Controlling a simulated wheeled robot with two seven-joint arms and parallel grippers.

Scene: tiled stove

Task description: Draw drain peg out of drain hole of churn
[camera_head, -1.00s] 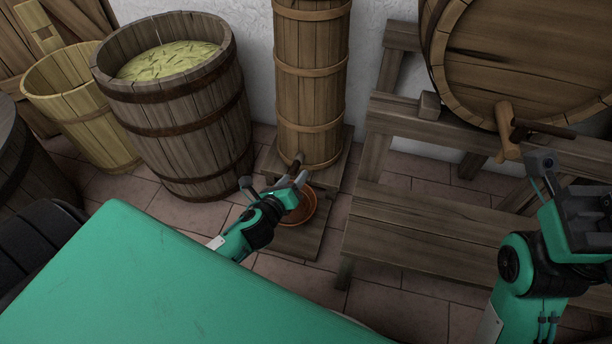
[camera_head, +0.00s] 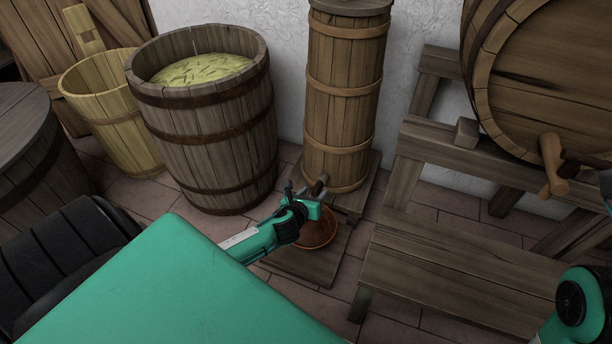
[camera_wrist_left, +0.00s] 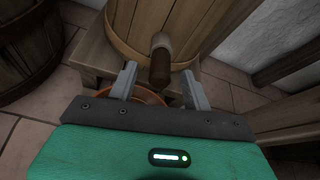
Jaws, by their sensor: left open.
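The churn (camera_head: 343,100) is a tall, narrow staved wooden vessel with pale hoops, standing on a low wooden stand (camera_head: 312,268) by the wall. Its drain peg (camera_head: 319,183), a short brown wooden peg, sticks out low at its front. The wrist view shows the peg (camera_wrist_left: 160,62) with a lighter collar at the churn wall; the hole itself is hidden. My left gripper (camera_head: 312,190) is open at the peg. In the wrist view its two fingers (camera_wrist_left: 160,85) stand apart on either side of the peg's line, with no visible grip. My right gripper's fingers are out of view.
A large tub (camera_head: 205,130) stands left of the churn. A wooden bench (camera_head: 455,270) and a cask (camera_head: 560,90) with a tap stand at right.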

